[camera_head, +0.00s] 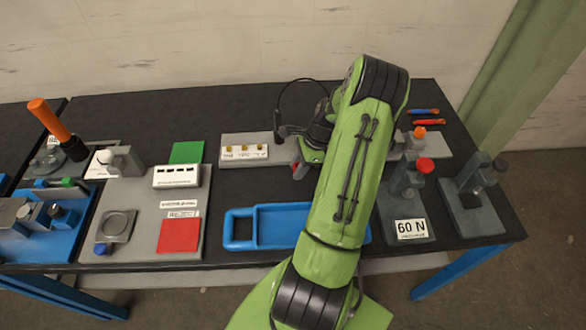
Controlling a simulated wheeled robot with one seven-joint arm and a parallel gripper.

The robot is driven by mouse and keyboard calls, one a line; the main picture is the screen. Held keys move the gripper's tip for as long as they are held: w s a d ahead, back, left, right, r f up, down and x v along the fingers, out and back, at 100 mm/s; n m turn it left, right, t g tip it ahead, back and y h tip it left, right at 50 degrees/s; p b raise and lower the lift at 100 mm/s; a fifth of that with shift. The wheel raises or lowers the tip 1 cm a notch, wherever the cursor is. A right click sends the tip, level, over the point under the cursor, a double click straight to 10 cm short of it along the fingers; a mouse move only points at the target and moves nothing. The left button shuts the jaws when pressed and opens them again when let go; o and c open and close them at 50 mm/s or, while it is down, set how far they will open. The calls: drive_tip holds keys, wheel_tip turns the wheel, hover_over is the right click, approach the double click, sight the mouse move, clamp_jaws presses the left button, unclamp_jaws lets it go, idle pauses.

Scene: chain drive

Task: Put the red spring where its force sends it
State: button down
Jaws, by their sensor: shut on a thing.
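My gripper (301,170) is over the middle of the bench, behind the blue tray and at the right of the grey block with brass-coloured pieces. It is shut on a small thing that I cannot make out. A bit of red shows close by the fingers, but I cannot tell whether it is the red spring. No red spring shows clearly elsewhere. A grey press-like stand (402,190) with a red top bears a "60 N" label (411,230). A similar grey stand (473,198) is at its right. A red pad (180,236) and a green pad (187,152) lie on the left board.
The blue tray (283,226) lies at the front, partly hidden by my arm. The grey block (232,154) stands behind it. A white labelled box (182,177), a round grey fixture (115,226) and an orange-handled tool (50,120) are at the left. The bench's back strip is mostly clear.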

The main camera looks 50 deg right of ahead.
drive_tip(key=shift+f, duration=1.35)
drive_tip(key=shift+f, duration=0.1)
drive_tip(key=c, duration=0.8)
unclamp_jaws()
